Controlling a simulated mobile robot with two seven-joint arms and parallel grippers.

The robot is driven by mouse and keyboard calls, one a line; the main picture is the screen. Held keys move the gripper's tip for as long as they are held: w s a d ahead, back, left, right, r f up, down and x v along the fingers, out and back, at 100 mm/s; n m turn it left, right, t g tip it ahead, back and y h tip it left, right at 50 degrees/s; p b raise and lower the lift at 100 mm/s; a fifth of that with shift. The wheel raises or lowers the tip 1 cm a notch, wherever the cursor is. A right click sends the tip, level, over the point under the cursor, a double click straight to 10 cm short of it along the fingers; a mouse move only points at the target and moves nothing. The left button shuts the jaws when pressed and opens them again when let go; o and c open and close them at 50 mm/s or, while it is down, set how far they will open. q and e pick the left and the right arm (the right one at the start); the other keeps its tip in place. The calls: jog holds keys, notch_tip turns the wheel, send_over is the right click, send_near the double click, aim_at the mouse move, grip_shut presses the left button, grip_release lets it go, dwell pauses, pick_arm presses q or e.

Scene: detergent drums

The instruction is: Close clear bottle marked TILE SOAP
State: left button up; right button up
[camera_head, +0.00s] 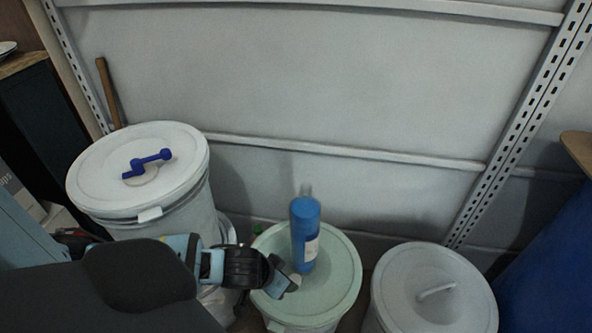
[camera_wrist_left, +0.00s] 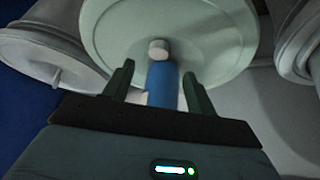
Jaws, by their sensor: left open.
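A clear bottle with blue contents (camera_head: 304,232) stands upright on the pale green drum lid (camera_head: 340,285). Its neck is clear and shows no cap; its pale label is too small to read. A small whitish cap (camera_head: 296,280) appears to lie on the lid at the bottle's near side; it also shows in the left wrist view (camera_wrist_left: 158,48). My left gripper (camera_head: 284,279) is open and empty, low at the near left of the bottle, close to the cap. In the left wrist view, the blue bottle (camera_wrist_left: 163,86) appears between the fingertips (camera_wrist_left: 159,72). My right gripper is out of view.
A taller white drum (camera_head: 100,180) with a blue tool (camera_head: 148,162) on its lid stands at left. A lower white drum with a lid handle (camera_head: 437,290) stands at right. A grey panel wall (camera_head: 300,80) is close behind the bottle. A blue barrel (camera_head: 555,260) is far right.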

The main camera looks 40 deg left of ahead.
aim_at(295, 280)
pick_arm(q)
jog(key=shift+b+x, duration=0.3)
jog(key=shift+x, duration=0.7)
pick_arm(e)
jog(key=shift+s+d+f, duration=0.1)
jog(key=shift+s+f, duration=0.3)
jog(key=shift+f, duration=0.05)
pick_arm(q)
jog(key=shift+f, duration=0.15)
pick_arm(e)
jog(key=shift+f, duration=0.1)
pick_arm(q)
jog(key=b+x, duration=0.2)
jog(key=x, duration=0.2)
jog(key=shift+w+d+f, duration=0.1)
jog(key=shift+w, duration=0.1)
jog(key=shift+w+f+b, duration=0.25)
jog(key=shift+f+b, duration=0.05)
jog(key=shift+b, duration=0.05)
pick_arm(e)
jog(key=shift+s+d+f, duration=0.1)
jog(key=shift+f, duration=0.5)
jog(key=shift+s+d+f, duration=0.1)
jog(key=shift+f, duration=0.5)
pick_arm(q)
jog(key=shift+r, duration=0.1)
jog(key=shift+c, duration=0.3)
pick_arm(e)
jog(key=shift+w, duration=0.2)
